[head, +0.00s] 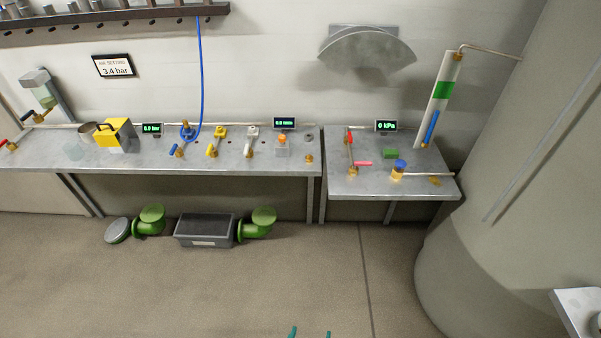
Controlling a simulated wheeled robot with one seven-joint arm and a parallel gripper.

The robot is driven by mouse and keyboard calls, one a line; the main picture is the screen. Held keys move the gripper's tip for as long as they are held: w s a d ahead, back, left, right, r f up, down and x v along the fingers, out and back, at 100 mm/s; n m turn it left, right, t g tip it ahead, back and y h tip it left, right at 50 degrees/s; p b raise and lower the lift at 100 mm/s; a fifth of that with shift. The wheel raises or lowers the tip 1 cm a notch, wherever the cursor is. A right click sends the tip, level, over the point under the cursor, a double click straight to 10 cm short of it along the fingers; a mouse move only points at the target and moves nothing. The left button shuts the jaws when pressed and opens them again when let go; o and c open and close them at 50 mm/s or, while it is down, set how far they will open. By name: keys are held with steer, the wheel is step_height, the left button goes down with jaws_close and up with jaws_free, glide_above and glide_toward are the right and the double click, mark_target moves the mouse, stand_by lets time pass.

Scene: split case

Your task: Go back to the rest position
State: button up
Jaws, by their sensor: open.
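My gripper (310,333) shows only as two teal fingertips at the bottom edge of the head view. The tips stand apart with bare floor between them, so it is open and empty. The rest of the gripper and my arm are out of the picture. The fingertips appear over the floor, well in front of the benches, and touch nothing that I can see.
A long metal bench (60,163) with valves, displays and a yellow box (113,133) runs along the wall. A shorter bench (390,183) adjoins it. A grey bin (204,230) and green pipe elbows (260,222) lie below. A large tank (470,250) stands right. The front floor is clear.

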steer(key=s+a+r+t+y, duration=0.1)
steer(key=s+r+t, duration=0.1)
steer(key=s+r, duration=0.6)
steer(key=s+a+r+n+t+y, duration=0.1)
steer(key=s+r+t, duration=0.2)
steer(key=s+r, duration=0.5)
step_height(320, 180, up, 6)
steer(key=shift+s+a+f+y, duration=0.1)
steer(key=shift+s+a+y, duration=0.2)
steer(key=shift+a, duration=0.1)
